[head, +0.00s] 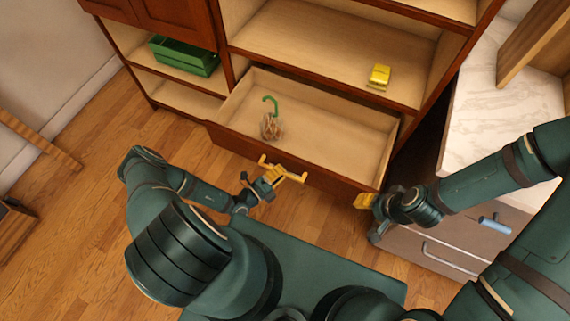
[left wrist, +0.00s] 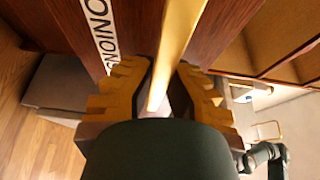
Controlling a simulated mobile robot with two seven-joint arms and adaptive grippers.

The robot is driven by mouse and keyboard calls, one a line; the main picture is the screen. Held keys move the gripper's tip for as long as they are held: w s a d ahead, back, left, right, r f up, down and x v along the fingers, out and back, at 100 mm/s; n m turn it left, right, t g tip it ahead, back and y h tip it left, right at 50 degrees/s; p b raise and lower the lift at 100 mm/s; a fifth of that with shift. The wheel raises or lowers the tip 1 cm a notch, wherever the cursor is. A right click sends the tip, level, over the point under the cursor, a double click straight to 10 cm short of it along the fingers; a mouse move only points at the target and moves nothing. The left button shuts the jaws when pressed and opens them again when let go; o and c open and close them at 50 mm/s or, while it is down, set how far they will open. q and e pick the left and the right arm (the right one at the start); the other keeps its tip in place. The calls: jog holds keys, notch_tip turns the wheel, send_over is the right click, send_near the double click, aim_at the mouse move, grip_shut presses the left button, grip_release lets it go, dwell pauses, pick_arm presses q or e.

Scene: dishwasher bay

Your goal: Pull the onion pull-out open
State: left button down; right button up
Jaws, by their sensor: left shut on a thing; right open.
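The onion pull-out (head: 335,125) is a wooden drawer with a dark red-brown front, and it stands out from the cabinet with its inside showing. A brass handle (head: 291,174) is on its front. My left gripper (head: 268,182) is shut on the handle; in the left wrist view its ridged yellow fingers (left wrist: 160,98) lie on both sides of the brass bar (left wrist: 180,45). A white label (left wrist: 98,30) reading "ONIONS" is on the front there. My right gripper (head: 368,212) is open and empty, near the drawer's right front corner.
A brownish bundle (head: 271,127) with a green hook-like piece (head: 270,101) lies in the drawer. A green crate (head: 185,56) and a yellow item (head: 379,76) sit on shelves. A marble counter (head: 495,125) with drawers stands at right. Wooden floor is free at left.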

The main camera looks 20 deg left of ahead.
pick_arm(q)
jog(key=shift+s, duration=0.7)
jog(key=shift+d, duration=0.1)
jog(key=c, duration=0.9)
grip_release()
jog(key=shift+c, duration=0.2)
jog(key=v, duration=1.2)
